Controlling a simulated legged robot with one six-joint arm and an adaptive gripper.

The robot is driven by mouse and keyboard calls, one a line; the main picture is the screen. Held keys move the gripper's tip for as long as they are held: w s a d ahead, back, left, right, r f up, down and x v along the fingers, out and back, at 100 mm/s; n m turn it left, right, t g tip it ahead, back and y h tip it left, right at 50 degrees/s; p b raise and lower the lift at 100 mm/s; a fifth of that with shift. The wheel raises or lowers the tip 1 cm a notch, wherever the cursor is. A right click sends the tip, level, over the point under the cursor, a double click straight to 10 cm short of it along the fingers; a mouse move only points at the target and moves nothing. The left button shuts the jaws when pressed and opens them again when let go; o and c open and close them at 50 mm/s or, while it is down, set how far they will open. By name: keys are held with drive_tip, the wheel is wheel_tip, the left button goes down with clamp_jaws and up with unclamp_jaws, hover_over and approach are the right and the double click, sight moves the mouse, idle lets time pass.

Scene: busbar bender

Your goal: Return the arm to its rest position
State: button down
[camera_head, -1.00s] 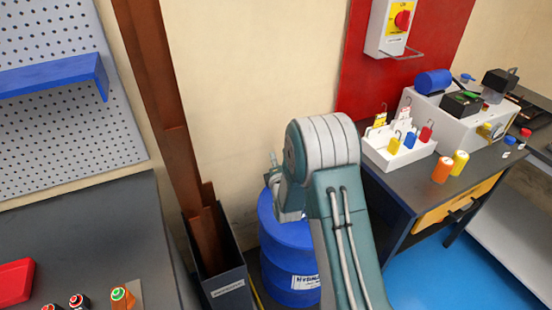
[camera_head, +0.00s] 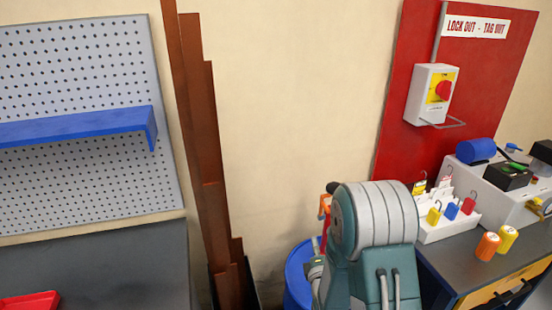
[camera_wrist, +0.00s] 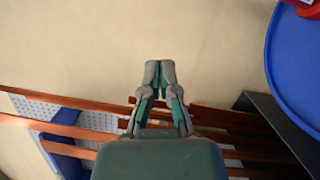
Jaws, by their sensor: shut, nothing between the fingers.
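My arm (camera_head: 372,225) stands folded at the lower middle of the head view, in front of the blue drum. My gripper (camera_wrist: 159,68) shows in the wrist view with its two fingertips together and nothing between them. It points towards the bare beige wall. In the head view the gripper's fingers are hidden behind my arm.
A blue drum (camera_head: 297,275) stands behind my arm; its top shows at the wrist view's right (camera_wrist: 300,60). Copper bars (camera_head: 208,170) lean on the wall. Right are a padlock rack (camera_head: 447,232), bench and red lockout board (camera_head: 400,110). A pegboard (camera_head: 80,60) hangs left.

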drive_tip(key=s+r+m+g, duration=0.3)
drive_tip(key=r+m, duration=0.2)
drive_tip(key=r, duration=0.2)
drive_tip(key=s+r+m+g, duration=0.4)
drive_tip(key=r+m, duration=0.1)
drive_tip(key=r, duration=0.1)
drive_tip(key=s+r+m+g, duration=0.1)
drive_tip(key=s+m+g, duration=0.1)
drive_tip(key=s, duration=0.5)
drive_tip(key=s+r+m+g, duration=0.2)
drive_tip(key=s+m, duration=0.3)
drive_tip(key=s, duration=0.3)
drive_tip(key=s+a+r+m+g, duration=0.1)
drive_tip(key=s+r+m+g, duration=0.1)
drive_tip(key=s, duration=0.6)
drive_tip(key=shift+r+m+y, duration=0.2)
drive_tip(key=shift+m+y, duration=0.1)
drive_tip(key=shift+m, duration=0.4)
drive_tip(key=shift+w+a, duration=0.1)
